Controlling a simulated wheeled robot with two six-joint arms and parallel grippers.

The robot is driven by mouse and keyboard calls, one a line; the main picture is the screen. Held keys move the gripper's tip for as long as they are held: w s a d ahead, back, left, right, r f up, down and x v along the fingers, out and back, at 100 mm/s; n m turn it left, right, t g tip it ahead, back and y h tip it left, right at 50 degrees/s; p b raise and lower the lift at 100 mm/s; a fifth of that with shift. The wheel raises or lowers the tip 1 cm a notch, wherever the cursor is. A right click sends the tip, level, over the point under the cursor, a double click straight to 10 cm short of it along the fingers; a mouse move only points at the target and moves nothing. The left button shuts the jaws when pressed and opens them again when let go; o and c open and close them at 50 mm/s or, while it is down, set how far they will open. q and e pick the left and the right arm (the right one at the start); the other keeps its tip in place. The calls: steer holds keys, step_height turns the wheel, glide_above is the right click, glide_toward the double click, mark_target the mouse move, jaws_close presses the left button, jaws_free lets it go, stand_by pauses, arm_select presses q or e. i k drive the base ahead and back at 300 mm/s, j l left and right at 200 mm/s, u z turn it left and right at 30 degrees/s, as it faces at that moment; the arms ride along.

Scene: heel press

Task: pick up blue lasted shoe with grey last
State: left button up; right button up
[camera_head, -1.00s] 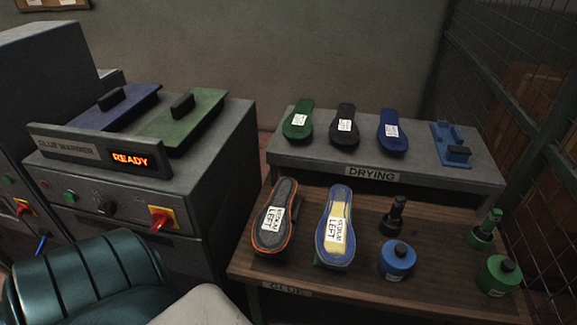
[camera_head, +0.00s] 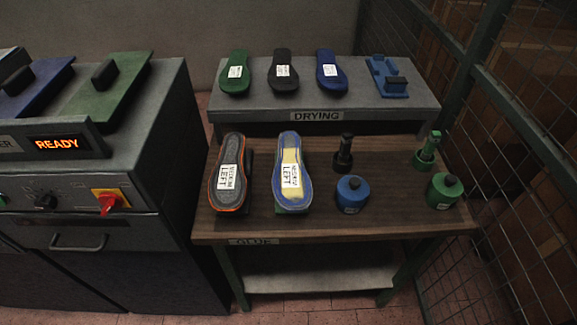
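A blue-rimmed shoe (camera_head: 292,172) with a yellow middle and a white "LEFT" label lies sole up on the wooden glue table (camera_head: 340,228), near its middle. Beneath its near end a bit of green shows. Left of it, apart, lies a shoe with a dark grey sole and orange rim (camera_head: 229,173), also labelled "LEFT". Neither of my grippers is in view.
Behind, the grey drying shelf (camera_head: 425,107) holds green, black and blue soles and a blue block (camera_head: 387,77). Blue (camera_head: 352,195) and green (camera_head: 443,191) bottles stand at the table's right.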

mark_target(292, 188)
steer(key=j, duration=0.4)
steer(key=k+j, duration=0.15)
steer(key=j, duration=0.15)
steer(key=k+j+u, duration=0.1)
steer(key=j, duration=0.2)
steer(key=k+j, duration=0.2)
steer(key=j+u, duration=0.05)
steer(key=j, duration=0.05)
